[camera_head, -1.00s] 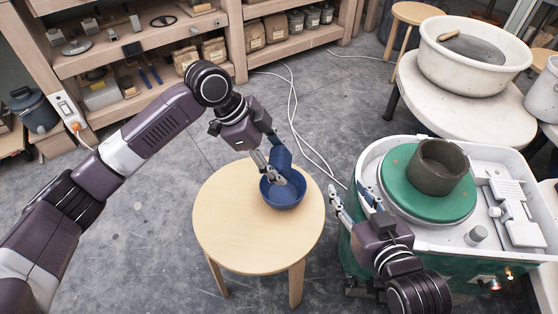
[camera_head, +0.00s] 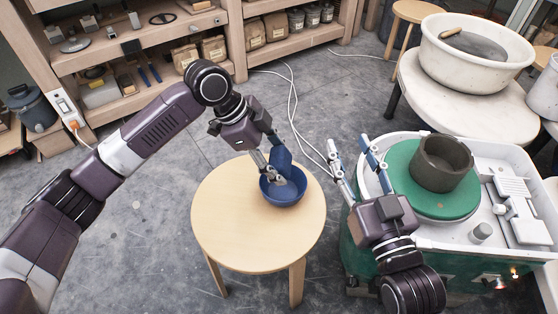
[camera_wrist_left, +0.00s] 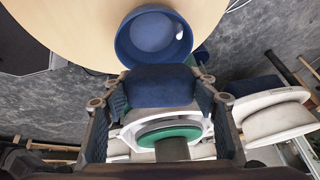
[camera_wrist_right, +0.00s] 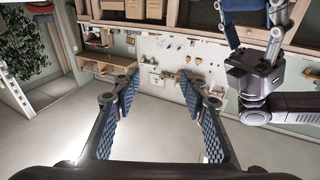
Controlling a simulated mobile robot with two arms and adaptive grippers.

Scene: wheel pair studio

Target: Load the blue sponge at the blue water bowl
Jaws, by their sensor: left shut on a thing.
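The blue sponge (camera_head: 281,157) is held between the fingers of my left gripper (camera_head: 272,168), and it also shows between them in the left wrist view (camera_wrist_left: 160,87). The blue water bowl (camera_head: 284,192) stands upright on a round wooden table. The sponge is at the bowl's back rim in the head view; I cannot tell whether it touches the bowl or water. The bowl's inside shows in the left wrist view (camera_wrist_left: 153,32). My right gripper (camera_head: 351,150) is open and empty beside the green wheel disc; its spread fingers also show in the right wrist view (camera_wrist_right: 158,80).
The round wooden table (camera_head: 235,225) has bare room left of and in front of the bowl. The potter's wheel (camera_head: 400,205) carries a dark clay cylinder (camera_head: 442,163) on its green disc. A white basin (camera_head: 475,60) stands behind; shelves (camera_head: 150,40) line the back.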

